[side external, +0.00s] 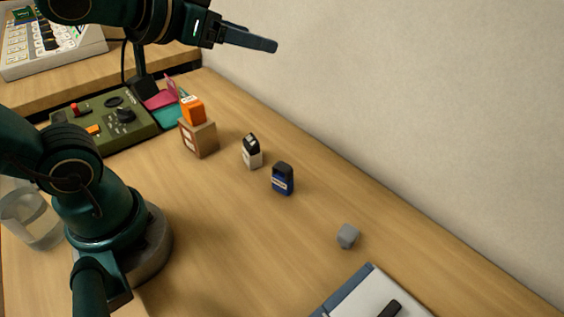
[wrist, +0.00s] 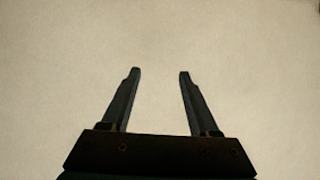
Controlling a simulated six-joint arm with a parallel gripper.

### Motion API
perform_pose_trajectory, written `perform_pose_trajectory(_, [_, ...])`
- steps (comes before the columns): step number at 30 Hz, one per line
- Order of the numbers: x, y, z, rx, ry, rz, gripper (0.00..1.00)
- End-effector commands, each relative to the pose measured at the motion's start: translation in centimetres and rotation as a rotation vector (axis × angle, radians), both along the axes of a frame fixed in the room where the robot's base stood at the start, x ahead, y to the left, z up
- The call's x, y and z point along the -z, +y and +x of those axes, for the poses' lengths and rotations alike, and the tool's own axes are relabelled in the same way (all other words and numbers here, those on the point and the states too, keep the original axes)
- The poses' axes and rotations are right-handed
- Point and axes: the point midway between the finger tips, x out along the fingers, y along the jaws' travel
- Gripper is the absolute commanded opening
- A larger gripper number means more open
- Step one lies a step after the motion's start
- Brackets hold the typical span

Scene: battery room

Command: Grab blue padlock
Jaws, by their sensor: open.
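The blue padlock (side external: 283,179) stands upright on the wooden desk, near its middle in the side external view. It has a dark top and a pale label on its front. My gripper (side external: 275,46) is raised high above the desk, up and to the left of the padlock, pointing toward the wall. In the wrist view my gripper (wrist: 160,72) is open, with two dark fingers apart and nothing between them. The wrist view shows only plain wall beyond the fingers, so the padlock is not seen there.
A white and black block (side external: 252,152) stands just left of the padlock. A cardboard box (side external: 199,139) with an orange item (side external: 192,109) on top is farther back. A grey cube (side external: 347,236) and a clipboard (side external: 343,292) lie to the right. The wall (side external: 430,110) borders the desk.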

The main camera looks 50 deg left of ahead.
Motion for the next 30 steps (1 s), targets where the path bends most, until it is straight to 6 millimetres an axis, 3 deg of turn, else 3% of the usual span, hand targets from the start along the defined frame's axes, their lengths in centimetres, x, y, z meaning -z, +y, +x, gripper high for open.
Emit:
perform_pose_trajectory(3, [-4.8, -0.5, 4.1, 0.092, -0.225, 0.089, 0.61])
perform_pose_trajectory(6, [-7.5, -2.2, 6.7, 0.232, -0.366, 0.146, 0.61])
perform_pose_trajectory(9, [-8.5, -4.7, 8.6, 0.419, -0.448, 0.184, 0.61])
perform_pose_trajectory(11, [-8.1, -6.3, 9.3, 0.549, -0.463, 0.193, 0.61])
perform_pose_trajectory(14, [-5.9, -8.5, 9.7, 0.783, -0.434, 0.18, 0.61])
perform_pose_trajectory(19, [1.0, -9.8, 7.7, 1.159, -0.227, 0.065, 0.61])
perform_pose_trajectory(24, [7.8, -7.4, 4.0, 1.4, 0.056, -0.114, 0.61])
perform_pose_trajectory(27, [10.7, -5.6, 2.4, 1.459, 0.174, -0.196, 0.61])
perform_pose_trajectory(30, [12.9, -4.3, 2.1, 1.457, 0.229, -0.24, 0.61])
